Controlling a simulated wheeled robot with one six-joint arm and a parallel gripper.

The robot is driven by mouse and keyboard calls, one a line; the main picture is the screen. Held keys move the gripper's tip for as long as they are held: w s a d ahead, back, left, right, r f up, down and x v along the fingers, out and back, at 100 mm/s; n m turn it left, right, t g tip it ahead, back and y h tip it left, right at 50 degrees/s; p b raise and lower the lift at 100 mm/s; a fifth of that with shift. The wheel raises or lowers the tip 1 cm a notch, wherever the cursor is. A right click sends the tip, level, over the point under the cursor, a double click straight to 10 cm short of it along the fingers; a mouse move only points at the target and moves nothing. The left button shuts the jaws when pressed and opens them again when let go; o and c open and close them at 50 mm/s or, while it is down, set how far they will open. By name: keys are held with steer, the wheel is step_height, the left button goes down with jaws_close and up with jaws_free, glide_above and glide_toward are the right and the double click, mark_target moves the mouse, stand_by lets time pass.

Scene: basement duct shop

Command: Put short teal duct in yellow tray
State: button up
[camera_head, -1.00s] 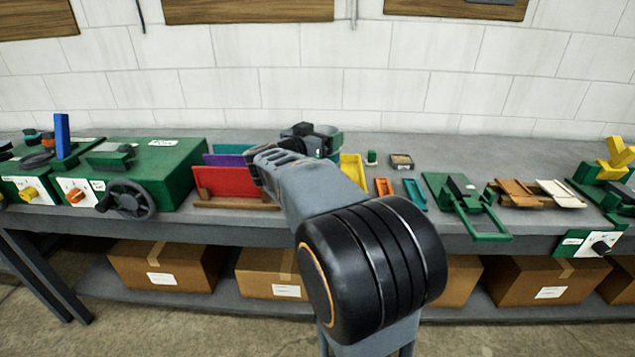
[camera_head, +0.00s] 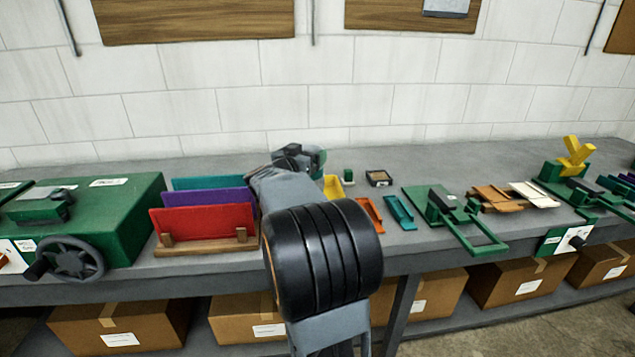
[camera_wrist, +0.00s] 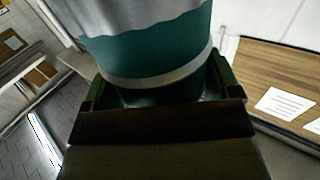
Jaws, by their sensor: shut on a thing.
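My gripper (camera_wrist: 160,95) is shut on the short teal duct (camera_wrist: 150,48), a round teal piece with grey metal bands that fills the top of the wrist view. In the head view my gripper (camera_head: 298,157) is above the back part of the bench, and only a sliver of the duct shows beside it. The yellow tray (camera_head: 333,186) sits on the bench just right of my gripper. My arm hides much of the tray.
Red (camera_head: 205,220), purple and teal panels stand in a wooden rack to the left. A small green block (camera_head: 348,176), a dark box (camera_head: 379,178), orange and teal channels (camera_head: 400,212) and a green tool (camera_head: 445,215) lie to the right. Cardboard boxes fill the lower shelf.

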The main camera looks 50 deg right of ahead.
mark_target(317, 177)
steer(key=d+f, duration=0.2)
steer(key=d+f+b, duration=0.1)
steer(key=d+f, duration=0.1)
steer(key=f, duration=0.1)
steer(key=shift+s, duration=0.15)
steer(key=shift+d+f+b, duration=0.15)
steer(key=shift+f+b, duration=0.25)
steer(key=shift+f, duration=1.3)
steer(key=shift+f, duration=0.15)
steer(key=o, duration=1.1)
steer(key=shift+o, duration=0.2)
steer(key=shift+a, duration=0.3)
steer(key=v, duration=0.7)
